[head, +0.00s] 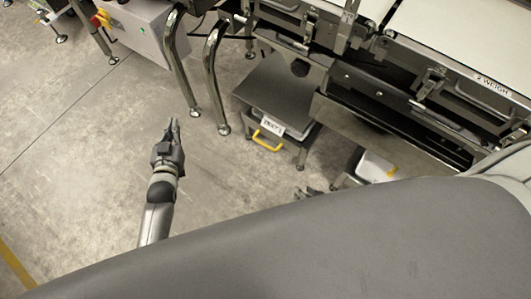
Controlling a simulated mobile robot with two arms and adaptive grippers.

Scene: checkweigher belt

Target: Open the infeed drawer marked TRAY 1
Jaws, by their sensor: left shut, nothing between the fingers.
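The infeed drawer (268,120) is a light grey tray low under the conveyor, beneath a dark flat top. Its white label (272,125) seems to read TRAY 1. A yellow handle (267,143) sticks out from its front. The drawer looks shut, with only its front edge showing. My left gripper (173,126) is shut and empty, over bare floor well to the left of the handle and apart from it. My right gripper (308,191) shows only in part below and right of the handle. My body hides the rest of it.
A second tray (373,167) with a yellow handle sits further right, partly hidden by my body. Bent metal legs (213,75) and a grey control box (140,32) stand at upper left. A belt section marked 2 WEIGH (492,85) is at right. Open floor lies left.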

